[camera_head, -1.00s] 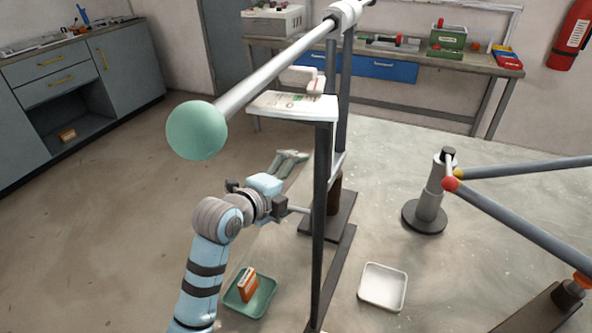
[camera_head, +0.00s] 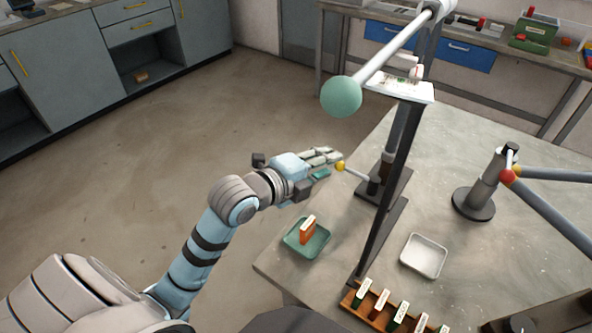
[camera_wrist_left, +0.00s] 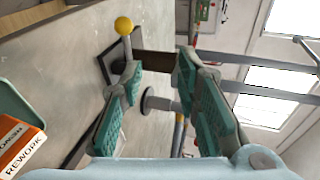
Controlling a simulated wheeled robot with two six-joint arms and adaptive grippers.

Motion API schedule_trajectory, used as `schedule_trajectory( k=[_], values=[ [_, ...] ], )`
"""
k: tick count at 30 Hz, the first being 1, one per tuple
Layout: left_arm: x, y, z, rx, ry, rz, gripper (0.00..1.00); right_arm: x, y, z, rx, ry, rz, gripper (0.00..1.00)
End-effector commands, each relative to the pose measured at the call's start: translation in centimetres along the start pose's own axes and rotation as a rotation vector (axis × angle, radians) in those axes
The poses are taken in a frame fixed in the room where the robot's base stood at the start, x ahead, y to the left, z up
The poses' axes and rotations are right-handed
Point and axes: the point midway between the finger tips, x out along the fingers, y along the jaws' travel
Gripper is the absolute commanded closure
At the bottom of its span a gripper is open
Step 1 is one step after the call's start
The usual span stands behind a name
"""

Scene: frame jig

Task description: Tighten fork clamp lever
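A lever with a yellow ball knob (camera_head: 340,166) on a pale rod sticks out from the base of the dark upright post (camera_head: 390,190). I take it as the clamp lever, though no label shows. My left gripper (camera_head: 328,164) has its fingers apart, with the tips close to the knob. In the left wrist view the teal-padded fingers (camera_wrist_left: 160,72) are open with nothing held, and the yellow knob (camera_wrist_left: 124,25) shows beyond the left finger, not between the fingers. A larger lever with a green ball (camera_head: 341,96) is at the top of the post. My right gripper is not in view.
A green tray (camera_head: 318,247) holding an orange box (camera_head: 307,230) and an empty white tray (camera_head: 441,262) are on the table. A wooden rack (camera_head: 350,303) with several labelled blocks is at the front. Grey frame tubes (camera_head: 550,213) stand at the right.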

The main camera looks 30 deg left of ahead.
Motion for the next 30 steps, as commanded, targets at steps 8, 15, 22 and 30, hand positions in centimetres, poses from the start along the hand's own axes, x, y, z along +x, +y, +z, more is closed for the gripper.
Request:
schedule_trajectory(
  k=[8, 15, 22, 30],
  values=[
    [-3.0, 0.2, 0.1, 0.002, 0.000, 0.004, 0.70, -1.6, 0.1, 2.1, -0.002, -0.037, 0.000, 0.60],
    [-5.5, 0.3, 0.1, 0.002, 0.001, 0.007, 0.70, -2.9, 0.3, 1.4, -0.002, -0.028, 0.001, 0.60],
    [-7.7, 0.4, 0.2, 0.001, 0.000, 0.005, 0.70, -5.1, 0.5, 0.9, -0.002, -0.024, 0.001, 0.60],
    [-7.8, 0.7, 0.2, 0.000, 0.003, 0.001, 0.70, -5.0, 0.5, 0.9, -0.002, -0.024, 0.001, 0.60]
  ],
)
